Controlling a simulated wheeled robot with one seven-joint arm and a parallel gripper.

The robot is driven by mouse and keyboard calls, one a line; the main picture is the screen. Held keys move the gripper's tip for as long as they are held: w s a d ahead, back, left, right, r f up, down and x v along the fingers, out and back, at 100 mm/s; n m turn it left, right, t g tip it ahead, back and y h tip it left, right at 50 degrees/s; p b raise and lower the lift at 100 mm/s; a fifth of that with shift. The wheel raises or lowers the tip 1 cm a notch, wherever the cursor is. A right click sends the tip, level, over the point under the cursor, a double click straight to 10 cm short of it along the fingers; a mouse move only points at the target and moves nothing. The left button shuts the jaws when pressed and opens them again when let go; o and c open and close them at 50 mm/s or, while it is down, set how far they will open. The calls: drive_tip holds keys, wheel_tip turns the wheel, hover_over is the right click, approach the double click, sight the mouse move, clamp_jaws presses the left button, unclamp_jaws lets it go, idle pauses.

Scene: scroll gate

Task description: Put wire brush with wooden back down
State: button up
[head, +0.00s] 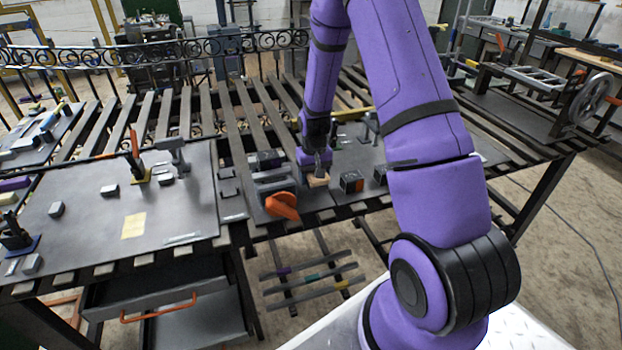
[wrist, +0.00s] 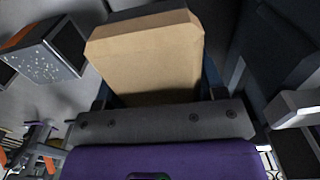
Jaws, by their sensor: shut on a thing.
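The wire brush with its wooden back (head: 318,182) is at the front part of the slatted table, right of an orange-handled tool. In the wrist view its tan wooden back (wrist: 150,62) fills the space in front of my gripper (wrist: 155,97). My gripper, seen from the head (head: 318,171), points down and is shut on the brush. A dark strip shows beyond the wood in the wrist view; I cannot tell whether it is bristles. Whether the brush touches the surface below is not clear.
The orange-handled tool (head: 282,205) lies close to the left. A dark block with an orange side (head: 351,182) stands close to the right. A grey plate (head: 85,215) with small parts covers the left of the table. My arm hides part of the right side.

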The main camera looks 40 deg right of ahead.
drive_tip(key=f, duration=0.3)
drive_tip(key=shift+s+a, duration=0.1)
drive_tip(key=shift+s, duration=0.15)
drive_tip(key=shift+w+f, duration=0.1)
drive_tip(key=shift+f, duration=0.1)
drive_tip(key=shift+s+f, duration=0.2)
drive_tip(key=shift+f, duration=0.15)
